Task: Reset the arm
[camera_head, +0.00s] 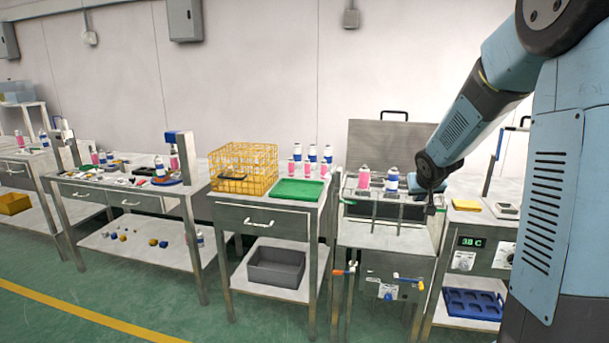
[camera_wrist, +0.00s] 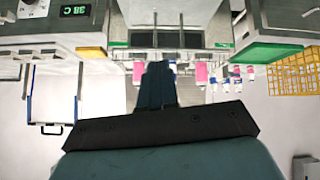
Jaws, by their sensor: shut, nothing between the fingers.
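My arm comes down from the upper right in the head view. My gripper (camera_head: 430,205) is small and dark there, over the right side of the open water bath (camera_head: 385,232), close to a white-and-blue can (camera_head: 392,179) and a pink can (camera_head: 364,177). Whether it touches anything is unclear. In the wrist view my gripper (camera_wrist: 158,85) is seen from behind as a dark body with its fingers together and nothing visible between them. That view is upside down, with the bath at its top.
Left of the bath, a cart holds a yellow wire basket (camera_head: 244,168), a green tray (camera_head: 299,190) and several cans. The bath's raised lid (camera_head: 384,146) stands behind it. A bench with a 38 C display (camera_head: 471,242) and yellow pad (camera_head: 466,205) is right. Floor in front is clear.

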